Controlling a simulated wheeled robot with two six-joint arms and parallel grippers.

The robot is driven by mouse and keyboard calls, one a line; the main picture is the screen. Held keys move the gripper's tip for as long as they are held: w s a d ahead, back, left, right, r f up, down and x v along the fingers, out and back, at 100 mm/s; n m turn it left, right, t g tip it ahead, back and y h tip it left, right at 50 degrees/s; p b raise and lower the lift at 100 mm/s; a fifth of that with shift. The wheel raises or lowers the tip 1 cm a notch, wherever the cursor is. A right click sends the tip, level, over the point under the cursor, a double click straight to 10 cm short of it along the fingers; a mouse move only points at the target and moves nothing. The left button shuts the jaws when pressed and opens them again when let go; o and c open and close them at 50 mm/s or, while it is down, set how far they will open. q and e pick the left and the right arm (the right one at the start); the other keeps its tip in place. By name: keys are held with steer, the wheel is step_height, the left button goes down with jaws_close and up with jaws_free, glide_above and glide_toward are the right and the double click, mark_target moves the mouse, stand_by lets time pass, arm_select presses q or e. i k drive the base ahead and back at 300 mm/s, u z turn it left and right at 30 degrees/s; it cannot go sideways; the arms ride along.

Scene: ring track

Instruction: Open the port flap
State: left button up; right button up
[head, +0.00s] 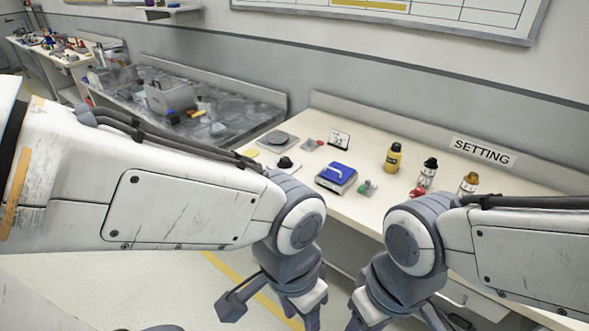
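I cannot make out a port flap anywhere in the head view. My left gripper (272,304) hangs low in the middle of the picture, in front of the bench, with no object visible at it. My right gripper (398,312) hangs low beside it, to the right, partly cut off by the bottom edge. The fingertips of both are too unclear or cropped to tell whether they are open or shut. Both grippers appear apart from the things on the bench.
A "SETTING" sign (483,151) is behind. A grey counter (235,112) stands left.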

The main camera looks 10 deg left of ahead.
mark_target(339, 173)
steer(key=u, duration=0.05)
steer(key=k, duration=0.6)
steer(key=z, duration=0.55)
steer(key=i, duration=1.35)
steer(key=u, duration=0.3)
